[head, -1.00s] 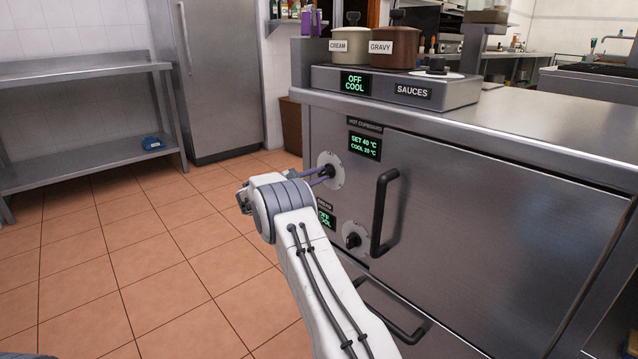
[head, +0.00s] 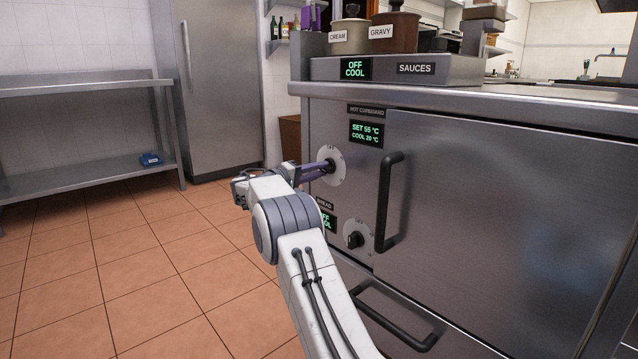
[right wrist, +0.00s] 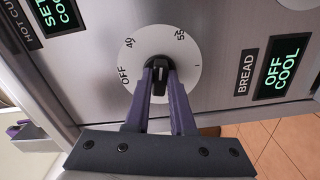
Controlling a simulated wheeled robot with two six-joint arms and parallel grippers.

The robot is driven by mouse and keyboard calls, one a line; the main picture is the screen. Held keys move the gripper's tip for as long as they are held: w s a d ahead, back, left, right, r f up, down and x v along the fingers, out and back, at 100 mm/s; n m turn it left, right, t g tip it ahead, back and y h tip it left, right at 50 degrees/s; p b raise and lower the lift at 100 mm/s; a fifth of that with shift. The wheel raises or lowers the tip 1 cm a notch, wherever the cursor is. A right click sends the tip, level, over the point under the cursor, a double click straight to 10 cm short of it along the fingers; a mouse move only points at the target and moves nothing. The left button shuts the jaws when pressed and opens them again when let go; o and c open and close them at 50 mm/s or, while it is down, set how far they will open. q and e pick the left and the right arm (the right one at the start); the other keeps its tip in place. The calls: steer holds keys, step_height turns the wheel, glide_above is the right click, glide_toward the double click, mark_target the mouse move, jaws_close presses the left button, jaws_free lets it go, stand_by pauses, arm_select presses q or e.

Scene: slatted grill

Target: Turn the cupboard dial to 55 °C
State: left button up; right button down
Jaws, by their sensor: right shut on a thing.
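The hot cupboard dial (head: 331,166) is a dark knob on a pale round plate on the steel front. The cupboard display (head: 366,133) reads SET 55 °C and COOL 20 °C. The fingers hide part of the knob. My left gripper is not in view.
A lower bread dial (head: 354,240) has its own display (head: 329,221) reading OFF COOL. A black door handle (head: 386,202) stands out right of the dials. The sauces unit (head: 440,69) sits on the counter above. Tiled floor at left is clear.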

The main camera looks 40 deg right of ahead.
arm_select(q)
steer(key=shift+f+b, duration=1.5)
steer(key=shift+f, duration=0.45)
arm_select(e)
steer(key=shift+a+f+m, duration=0.1)
steer(key=shift+f+m, duration=0.1)
steer(key=shift+m, duration=1.4)
steer(key=c, duration=0.8)
jaws_free()
steer(key=shift+o, duration=0.2)
steer(key=shift+r, duration=0.1)
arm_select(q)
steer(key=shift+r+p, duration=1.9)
arm_select(e)
steer(key=a, duration=1)
steer(key=shift+s+a, duration=0.2)
steer(key=shift+s, duration=0.2)
